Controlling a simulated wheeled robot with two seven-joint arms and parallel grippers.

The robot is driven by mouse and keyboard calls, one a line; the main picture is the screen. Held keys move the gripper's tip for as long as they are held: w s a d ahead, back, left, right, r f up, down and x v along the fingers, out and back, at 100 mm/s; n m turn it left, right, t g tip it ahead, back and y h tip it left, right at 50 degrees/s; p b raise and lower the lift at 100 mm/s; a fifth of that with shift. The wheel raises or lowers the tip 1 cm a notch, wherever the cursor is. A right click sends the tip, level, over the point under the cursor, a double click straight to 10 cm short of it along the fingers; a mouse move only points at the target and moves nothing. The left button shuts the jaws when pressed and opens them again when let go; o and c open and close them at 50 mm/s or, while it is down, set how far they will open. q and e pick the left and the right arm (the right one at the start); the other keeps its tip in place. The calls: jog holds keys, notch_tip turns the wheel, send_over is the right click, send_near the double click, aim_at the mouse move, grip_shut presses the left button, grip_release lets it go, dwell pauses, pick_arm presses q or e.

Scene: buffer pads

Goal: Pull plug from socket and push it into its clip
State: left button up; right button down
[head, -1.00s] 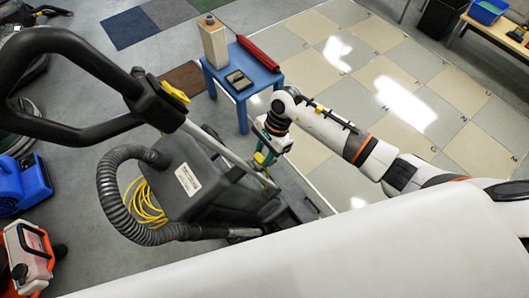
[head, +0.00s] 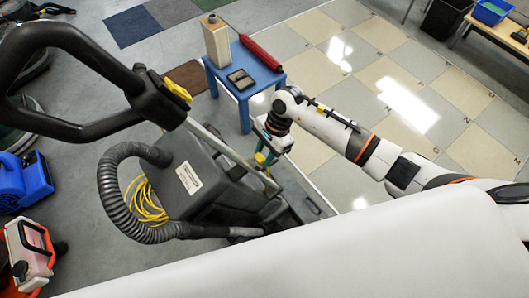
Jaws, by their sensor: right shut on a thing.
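My right gripper (head: 264,164) reaches in from the right and points down beside the grey floor machine (head: 205,178). A coiled yellow cable (head: 148,205) hangs on the left side of the machine. I cannot make out the socket or the clip; they are too small or hidden by the gripper and the machine body. My left gripper is not in view.
The machine's black handle (head: 70,125) and ribbed hose (head: 112,205) fill the left. A blue table (head: 243,96) with a beige bottle (head: 215,42), a dark pad and a red roll (head: 262,53) stands behind.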

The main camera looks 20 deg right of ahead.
jog(key=shift+s+a+f+b, duration=0.1)
jog(key=shift+a+f+b, duration=0.05)
jog(key=shift+a+b, duration=0.15)
dwell(0.6)
jog(key=c, duration=0.9)
grip_release()
jog(key=v, duration=1.2)
